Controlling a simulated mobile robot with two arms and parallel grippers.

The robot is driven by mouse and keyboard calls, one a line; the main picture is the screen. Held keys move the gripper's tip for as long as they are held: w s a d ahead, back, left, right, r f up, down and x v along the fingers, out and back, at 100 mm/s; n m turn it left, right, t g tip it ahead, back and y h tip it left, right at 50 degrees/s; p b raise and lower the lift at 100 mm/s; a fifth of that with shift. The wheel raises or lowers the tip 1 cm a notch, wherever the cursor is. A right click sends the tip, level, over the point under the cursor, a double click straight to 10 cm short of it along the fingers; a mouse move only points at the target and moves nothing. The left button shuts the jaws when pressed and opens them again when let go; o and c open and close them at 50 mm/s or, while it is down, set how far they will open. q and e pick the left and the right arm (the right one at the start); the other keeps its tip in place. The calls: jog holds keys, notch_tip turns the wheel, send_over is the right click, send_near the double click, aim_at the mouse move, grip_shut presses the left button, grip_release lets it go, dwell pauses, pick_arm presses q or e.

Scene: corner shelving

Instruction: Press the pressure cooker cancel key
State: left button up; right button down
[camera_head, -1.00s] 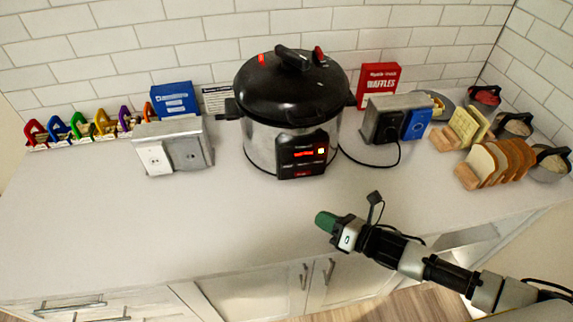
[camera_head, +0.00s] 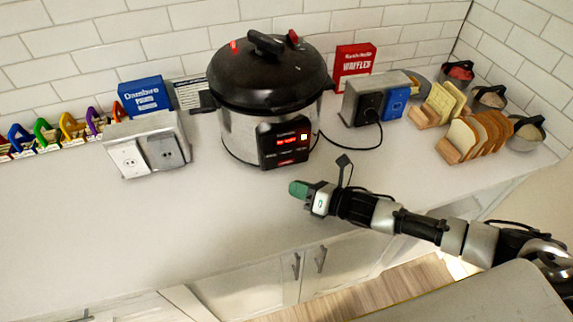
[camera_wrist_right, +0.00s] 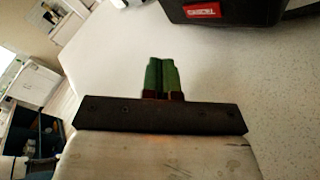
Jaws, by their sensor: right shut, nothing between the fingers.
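The pressure cooker (camera_head: 268,85) stands on the counter against the tiled wall, with a black lid and a silver body. Its black control panel (camera_head: 270,158) faces forward with red lit displays. The red cancel key (camera_wrist_right: 202,10) shows at the top of the right wrist view, labelled CANCEL; in the head view the low red key (camera_head: 286,162) is small. My right gripper (camera_head: 298,189) has green fingertips and is shut and empty, in front of and below the panel, apart from it. Its fingers (camera_wrist_right: 161,75) also show in the wrist view. My left gripper is not in view.
Outlet boxes (camera_head: 146,146) stand left of the cooker and others (camera_head: 362,108) right of it, with a black cord (camera_head: 355,148) on the counter. Bread slices (camera_head: 478,134) stand in a rack at right. The counter (camera_head: 130,230) in front is clear.

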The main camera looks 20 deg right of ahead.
aim_at(286, 162)
jog(key=w+b, duration=0.1)
jog(key=w, duration=0.2)
jog(key=shift+w+a+f, duration=0.1)
jog(key=shift+w+f, duration=0.05)
jog(key=shift+w, duration=0.05)
jog(key=shift+w+b, duration=0.45)
jog(key=shift+w, duration=0.05)
jog(key=shift+w, duration=0.15)
dwell(1.4)
jog(key=shift+w, duration=0.3)
jog(key=shift+w+r+b, duration=0.2)
jog(key=shift+w+b, duration=0.1)
jog(key=shift+b, duration=0.1)
dwell(0.7)
jog(key=shift+s, duration=0.75)
